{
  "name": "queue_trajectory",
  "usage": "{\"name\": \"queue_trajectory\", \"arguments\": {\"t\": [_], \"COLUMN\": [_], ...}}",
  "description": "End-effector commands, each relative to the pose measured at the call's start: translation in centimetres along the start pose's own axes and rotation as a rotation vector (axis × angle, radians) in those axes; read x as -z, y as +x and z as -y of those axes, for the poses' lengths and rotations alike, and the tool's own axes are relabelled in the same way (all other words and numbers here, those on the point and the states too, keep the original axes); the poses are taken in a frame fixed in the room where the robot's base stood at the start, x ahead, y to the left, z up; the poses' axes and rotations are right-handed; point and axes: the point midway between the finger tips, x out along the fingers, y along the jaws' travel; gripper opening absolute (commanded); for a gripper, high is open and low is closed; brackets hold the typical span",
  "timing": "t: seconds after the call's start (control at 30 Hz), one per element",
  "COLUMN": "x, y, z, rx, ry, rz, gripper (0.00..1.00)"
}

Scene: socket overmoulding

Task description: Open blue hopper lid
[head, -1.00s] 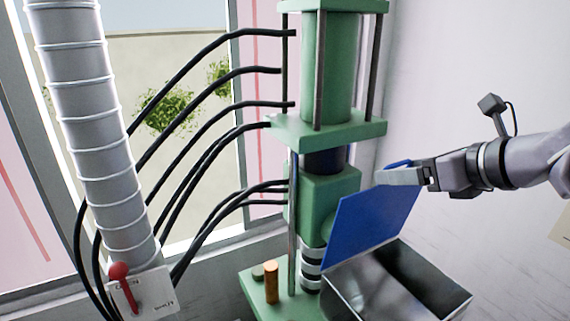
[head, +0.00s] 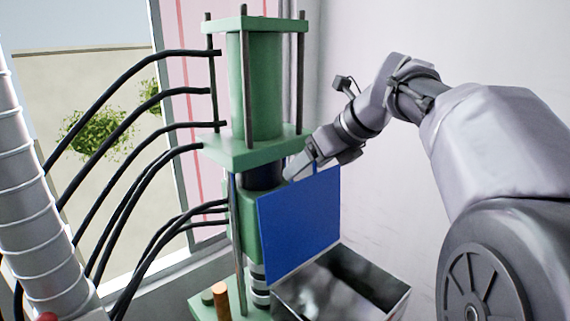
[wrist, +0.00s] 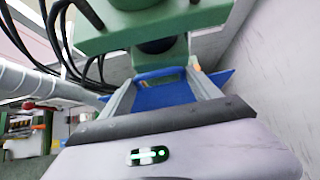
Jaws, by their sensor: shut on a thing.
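The blue hopper lid (head: 299,226) stands nearly upright at the left edge of the open metal hopper (head: 392,309) in the head view. My gripper (head: 301,172) is at the lid's top edge, shut on it. In the wrist view the blue lid (wrist: 165,96) lies between the two fingers of my gripper (wrist: 163,86), and a slot-like handle shows at its far edge. The exact contact of the fingers is partly hidden behind the lid in the head view. The hopper's inside is visible and looks empty.
A green press (head: 255,90) with rods and black hoses (head: 120,78) stands directly left of and behind the lid. An orange cylinder (head: 221,300) stands on its base. A white wall (head: 390,35) is behind my arm. A ribbed duct (head: 35,170) is at far left.

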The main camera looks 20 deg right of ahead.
Motion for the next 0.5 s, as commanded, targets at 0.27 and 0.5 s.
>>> {"name": "queue_trajectory", "arguments": {"t": [0.27,0.5], "x": [0.0,0.02], "y": [-0.05,-0.27], "z": [0.06,0.07], "rx": [0.002,0.002], "ry": [-0.002,-0.001], "rz": [0.001,0.001], "gripper": [0.8,0.8]}}
